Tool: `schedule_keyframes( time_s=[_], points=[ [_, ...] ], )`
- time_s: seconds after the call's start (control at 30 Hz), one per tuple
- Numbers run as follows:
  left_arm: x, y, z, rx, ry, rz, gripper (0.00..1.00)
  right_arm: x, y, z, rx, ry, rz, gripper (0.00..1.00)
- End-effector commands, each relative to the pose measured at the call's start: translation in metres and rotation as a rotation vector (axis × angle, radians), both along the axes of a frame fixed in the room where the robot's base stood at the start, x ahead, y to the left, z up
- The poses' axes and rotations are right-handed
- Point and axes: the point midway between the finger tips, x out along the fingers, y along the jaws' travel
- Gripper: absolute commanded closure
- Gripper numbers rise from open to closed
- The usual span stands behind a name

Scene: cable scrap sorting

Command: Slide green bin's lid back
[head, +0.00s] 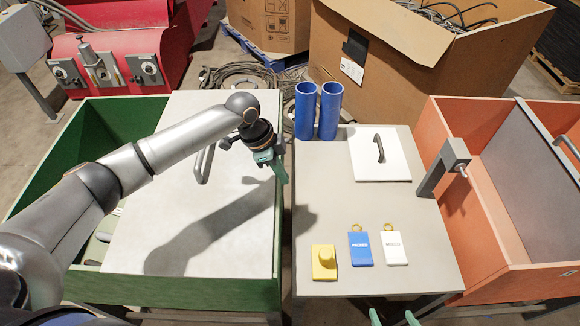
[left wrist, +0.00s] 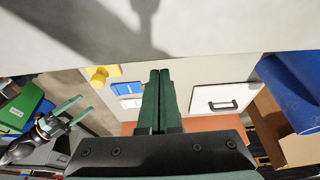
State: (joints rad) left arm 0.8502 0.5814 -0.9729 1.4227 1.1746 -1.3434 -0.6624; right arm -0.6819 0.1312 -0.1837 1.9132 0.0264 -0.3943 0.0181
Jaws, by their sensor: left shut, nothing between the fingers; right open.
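The green bin (head: 52,161) stands at the left of the head view. Its pale grey lid (head: 135,240) covers the middle and right of it, leaving an open strip along the left side. The lid's grey bar handle (head: 204,163) stands up, partly behind my left arm. My left gripper (head: 281,178) is shut and empty, pointing down by the lid's right edge, right of the handle. Whether it touches the lid I cannot tell. Its shut fingers (left wrist: 159,75) fill the middle of the left wrist view. My right gripper (head: 392,318) is open at the bottom edge; it also shows in the left wrist view (left wrist: 62,112).
A table (head: 325,225) right of the bin holds blue tubes (head: 317,110), a white handled panel (head: 368,167), a yellow knobbed block (head: 324,262), and blue (head: 360,250) and white tags (head: 395,248). An orange bin (head: 455,225) stands further right. Cardboard boxes (head: 410,75) stand behind.

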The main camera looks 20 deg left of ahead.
Motion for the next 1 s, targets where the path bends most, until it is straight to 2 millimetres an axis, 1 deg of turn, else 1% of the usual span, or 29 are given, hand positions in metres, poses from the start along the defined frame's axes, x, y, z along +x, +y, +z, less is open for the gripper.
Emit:
schedule_keyframes(
  time_s=[0.1, 0.53, 0.67, 0.77, 0.87, 0.97, 1.0],
  points=[
    [-0.003, 0.008, 0.0, -0.001, 0.001, 0.0, 1.0, 0.0, 0.0, 0.002, 0.0, -0.001, 0.0, 0.07],
    [-0.004, 0.01, 0.0, -0.001, 0.001, 0.0, 1.0, 0.001, 0.0, 0.003, 0.0, -0.003, 0.001, 0.07],
    [-0.006, 0.018, 0.001, 0.001, 0.002, 0.002, 1.0, 0.002, 0.0, 0.007, 0.0, -0.004, 0.0, 0.07],
    [-0.01, 0.033, 0.002, 0.003, 0.005, 0.004, 1.0, 0.002, 0.0, 0.014, 0.0, -0.004, 0.0, 0.07],
    [-0.016, 0.055, 0.003, 0.005, 0.007, 0.006, 1.0, 0.002, 0.0, 0.023, 0.0, -0.005, 0.0, 0.07],
    [-0.023, 0.085, 0.003, 0.007, 0.007, 0.008, 1.0, 0.002, 0.0, 0.031, 0.0, -0.005, 0.0, 0.07],
    [-0.026, 0.098, 0.002, 0.008, 0.009, 0.008, 1.0, 0.002, 0.0, 0.034, 0.0, -0.005, 0.0, 0.07]
  ],
)
